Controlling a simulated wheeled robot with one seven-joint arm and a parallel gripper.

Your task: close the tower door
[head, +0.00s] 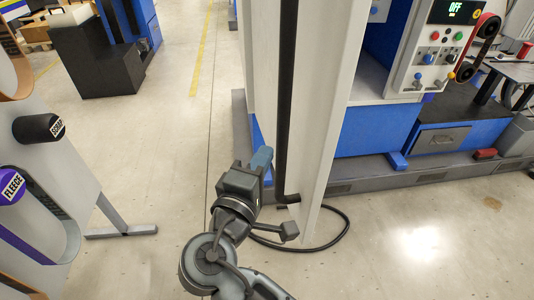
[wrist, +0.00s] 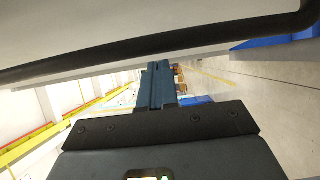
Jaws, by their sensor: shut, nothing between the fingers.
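The tower door looks to be the tall pale panel (head: 325,100) in the middle of the head view. It stands swung out from the blue machine (head: 375,130), with its lower edge above the floor. A long black bar handle (head: 285,100) runs down its left face. My gripper (head: 262,158) is shut and empty, just left of the handle near the door's lower part. In the wrist view, the blue fingers (wrist: 157,72) are together below the dark bar (wrist: 150,50) and pale door face (wrist: 130,22). I cannot tell whether they touch the door.
A control panel (head: 444,50) with a lit "OFF" display is at the right. A black cable (head: 345,228) loops on the floor below the door. A grey rack (head: 60,170) with labelled rolls stands at the left. The floor between rack and door is clear.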

